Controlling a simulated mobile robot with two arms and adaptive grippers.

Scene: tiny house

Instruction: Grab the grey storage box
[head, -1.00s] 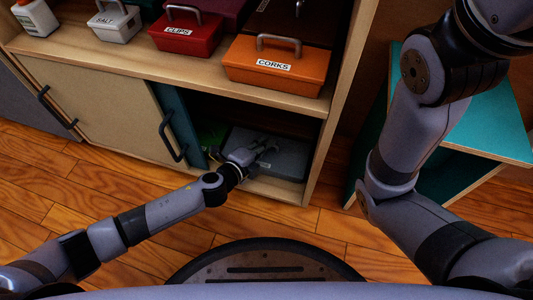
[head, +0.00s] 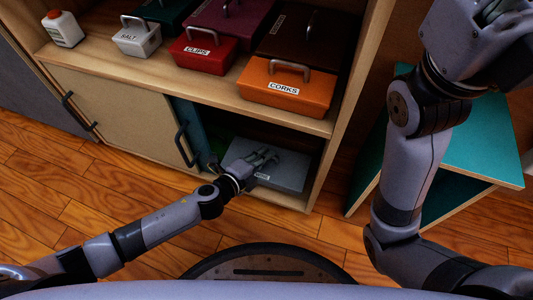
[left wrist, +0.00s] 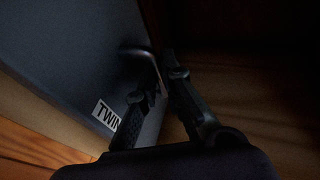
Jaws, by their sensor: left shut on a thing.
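The grey storage box (head: 288,176) sits in the open lower compartment of the cabinet, under the orange box. It has a white label on its front, partly readable in the left wrist view, where the box (left wrist: 75,50) fills the left side. Its metal handle (left wrist: 138,51) rises from the lid. My left gripper (head: 268,157) reaches over the box from the left and is shut on the handle. In the left wrist view the fingers (left wrist: 163,90) are around the handle, in deep shadow. My right arm is raised at the right; its gripper is not clearly in view.
A sliding door (head: 125,118) closes the left side. A teal-topped stand (head: 460,140) is at the right.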

